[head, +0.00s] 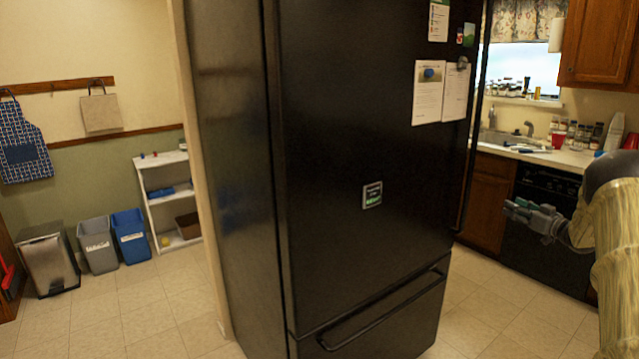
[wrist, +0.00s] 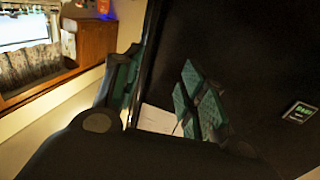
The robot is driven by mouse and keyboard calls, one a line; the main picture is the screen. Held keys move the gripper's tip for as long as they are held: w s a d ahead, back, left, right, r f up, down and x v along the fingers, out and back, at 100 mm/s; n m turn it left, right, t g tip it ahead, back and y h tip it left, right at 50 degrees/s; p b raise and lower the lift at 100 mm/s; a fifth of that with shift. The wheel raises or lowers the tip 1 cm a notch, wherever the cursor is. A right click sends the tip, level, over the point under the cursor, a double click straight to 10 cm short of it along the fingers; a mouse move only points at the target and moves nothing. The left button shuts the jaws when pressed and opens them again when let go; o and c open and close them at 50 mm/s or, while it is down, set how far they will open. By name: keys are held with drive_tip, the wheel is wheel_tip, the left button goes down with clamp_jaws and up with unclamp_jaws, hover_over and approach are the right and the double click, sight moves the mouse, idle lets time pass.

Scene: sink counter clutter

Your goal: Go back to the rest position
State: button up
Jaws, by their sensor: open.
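My gripper (head: 524,207) is at the right of the head view, in front of the dark dishwasher and right of the black fridge (head: 345,150). It points left, and nothing shows between its fingers. In the wrist view my gripper (wrist: 160,95) has its green-padded fingers spread apart and empty. The fridge (wrist: 265,60) fills the right side of the wrist view, with a small magnet sign on it. My arm comes in from the right edge of the head view and hides part of the counter front.
The counter (head: 560,158) with a sink (head: 497,138), jars and a red cup (head: 558,140) is behind my arm. The dishwasher (head: 545,215) is below it. Bins (head: 97,245) and a white shelf (head: 168,195) stand far left. Tiled floor (head: 500,310) is clear in front.

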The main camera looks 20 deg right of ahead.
drive_tip(key=w+a+f+m+g+h, duration=0.1)
drive_tip(key=w+a+f+m, duration=0.1)
drive_tip(key=a+f, duration=0.9)
drive_tip(key=w+a+f+m+g+h, duration=0.1)
drive_tip(key=w+a+f+g, duration=0.1)
drive_tip(key=a+f, duration=0.9)
drive_tip(key=s+a+f+g, duration=0.2)
drive_tip(key=s+a+f, duration=0.3)
drive_tip(key=a+f, duration=0.45)
drive_tip(key=s+a+f+g, duration=0.2)
drive_tip(key=s+a+f, duration=0.35)
drive_tip(key=a, duration=0.75)
drive_tip(key=s+a+f+g, duration=0.3)
drive_tip(key=s+a+f, duration=0.2)
drive_tip(key=s+a, duration=0.45)
drive_tip(key=s+a+f+g, duration=0.2)
drive_tip(key=s+a+f, duration=0.2)
drive_tip(key=s+a, duration=0.5)
drive_tip(key=s+a+n+g, duration=0.1)
drive_tip(key=s+a+g, duration=0.2)
drive_tip(key=s, duration=0.9)
drive_tip(key=s+a+r+n+g, duration=0.1)
drive_tip(key=s+a, duration=0.5)
drive_tip(key=s, duration=0.6)
drive_tip(key=shift+s+a+r+g+y, duration=0.2)
drive_tip(key=shift+s+g+y, duration=0.2)
drive_tip(key=shift+g, duration=0.5)
